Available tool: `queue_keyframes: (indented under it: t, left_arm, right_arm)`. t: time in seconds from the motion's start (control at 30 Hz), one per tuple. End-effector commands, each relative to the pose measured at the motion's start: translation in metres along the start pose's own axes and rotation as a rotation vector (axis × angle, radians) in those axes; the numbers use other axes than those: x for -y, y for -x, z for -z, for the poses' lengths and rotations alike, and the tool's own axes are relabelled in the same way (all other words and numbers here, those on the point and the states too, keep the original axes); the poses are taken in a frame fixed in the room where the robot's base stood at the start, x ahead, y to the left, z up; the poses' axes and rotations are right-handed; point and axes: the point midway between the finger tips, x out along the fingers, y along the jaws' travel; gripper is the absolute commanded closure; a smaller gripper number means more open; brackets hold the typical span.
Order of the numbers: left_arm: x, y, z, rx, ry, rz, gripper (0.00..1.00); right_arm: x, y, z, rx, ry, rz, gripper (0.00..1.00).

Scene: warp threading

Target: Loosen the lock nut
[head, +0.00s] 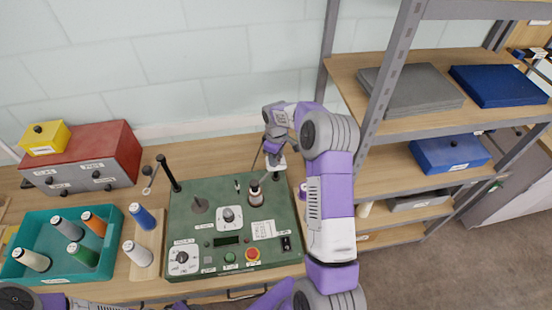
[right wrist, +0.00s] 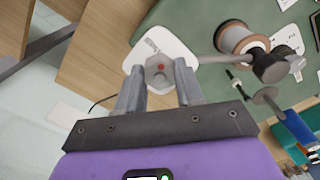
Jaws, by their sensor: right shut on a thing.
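In the head view my right gripper (head: 273,160) is at the back right edge of the green machine panel (head: 190,225); the nut is too small to tell there. My left gripper is not in view.
A spool (head: 256,197) stands on the panel near my right gripper. The panel also has dials, a display and a red button (head: 252,254). A teal tray (head: 15,245) with several thread spools and a red drawer box (head: 100,150) are left. Grey shelving (head: 390,70) is close right.

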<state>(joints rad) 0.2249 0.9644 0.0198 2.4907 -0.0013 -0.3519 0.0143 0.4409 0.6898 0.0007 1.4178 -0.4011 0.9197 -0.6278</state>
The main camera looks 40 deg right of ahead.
Motion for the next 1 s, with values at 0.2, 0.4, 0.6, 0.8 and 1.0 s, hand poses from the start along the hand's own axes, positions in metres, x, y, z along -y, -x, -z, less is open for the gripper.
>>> queue_keyframes:
  t: [0.2, 0.4, 0.6, 0.8, 1.0]
  left_arm:
    - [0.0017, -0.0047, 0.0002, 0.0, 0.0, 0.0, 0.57]
    - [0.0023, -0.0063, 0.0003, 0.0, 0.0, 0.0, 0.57]
    - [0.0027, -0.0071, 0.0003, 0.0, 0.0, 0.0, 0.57]
    - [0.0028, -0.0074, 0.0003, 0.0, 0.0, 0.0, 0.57]
    - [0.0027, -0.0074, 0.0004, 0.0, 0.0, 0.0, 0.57]
  right_arm:
    - [-0.0004, -0.0006, -0.0004, 0.0, 0.178, 0.0, 0.94]
    - [-0.0004, -0.0002, -0.0003, 0.0, 0.299, 0.0, 0.94]
    - [-0.0005, 0.0, -0.0004, 0.001, 0.372, 0.0, 0.94]
    - [-0.0005, 0.0001, -0.0005, 0.001, 0.403, 0.0, 0.94]
    - [-0.0005, 0.0001, -0.0004, 0.001, 0.409, 0.0, 0.94]
